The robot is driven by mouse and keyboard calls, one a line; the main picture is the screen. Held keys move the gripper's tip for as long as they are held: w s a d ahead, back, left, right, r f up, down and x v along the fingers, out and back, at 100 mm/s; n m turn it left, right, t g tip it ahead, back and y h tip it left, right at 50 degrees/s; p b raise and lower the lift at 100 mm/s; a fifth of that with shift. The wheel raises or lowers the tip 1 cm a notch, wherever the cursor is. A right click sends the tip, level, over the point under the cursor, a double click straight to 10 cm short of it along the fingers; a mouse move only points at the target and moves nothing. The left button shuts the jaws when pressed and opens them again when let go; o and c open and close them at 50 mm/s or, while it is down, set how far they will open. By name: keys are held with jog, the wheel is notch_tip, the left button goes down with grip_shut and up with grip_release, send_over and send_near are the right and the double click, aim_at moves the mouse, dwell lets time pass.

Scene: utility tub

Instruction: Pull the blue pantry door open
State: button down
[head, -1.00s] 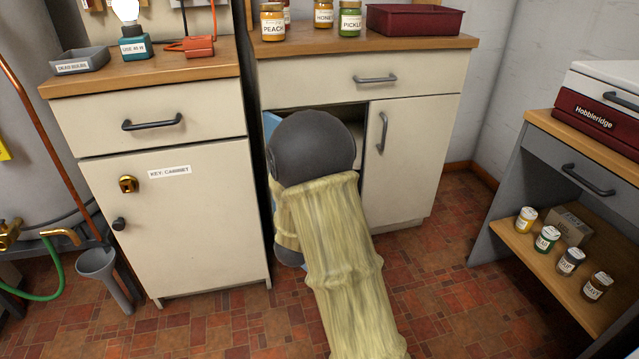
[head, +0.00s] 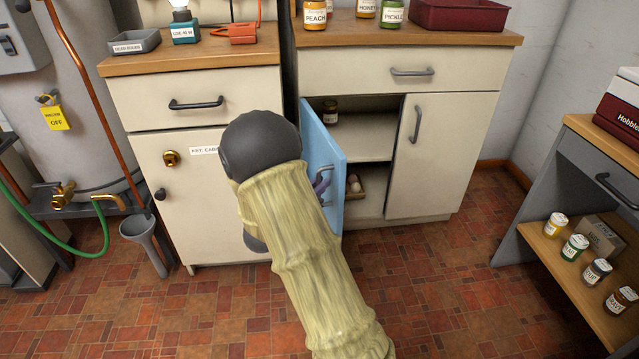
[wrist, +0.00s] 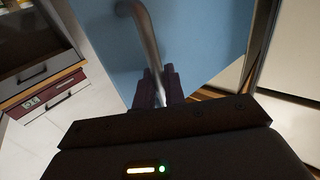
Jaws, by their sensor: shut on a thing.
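The blue pantry door (head: 322,150) stands swung out from the left half of the right-hand cream cabinet, well ajar. It also fills much of the wrist view (wrist: 205,45). Its grey bar handle (wrist: 150,38) runs down between my fingers in the wrist view. My gripper (wrist: 160,85) is shut on that handle. In the head view my arm covers part of the door's left side, and only a bit of my gripper (head: 321,183) shows by the handle.
The open cabinet shows a shelf (head: 365,140) with a dark jar (head: 330,112) and a tray with eggs (head: 353,187) below. The key cabinet (head: 215,220) stands close on the left. Tiled floor in front is clear. A grey shelf unit (head: 535,240) stands at right.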

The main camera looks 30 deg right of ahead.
jog(key=shift+w+r, duration=0.15)
jog(key=shift+r, duration=0.05)
jog(key=c, duration=1.6)
grip_release()
jog(key=shift+o, duration=0.2)
jog(key=shift+f, duration=0.1)
jog(key=shift+a, duration=0.1)
jog(key=p+v, duration=0.6)
jog(key=v, duration=1.1)
jog(key=shift+f, duration=0.2)
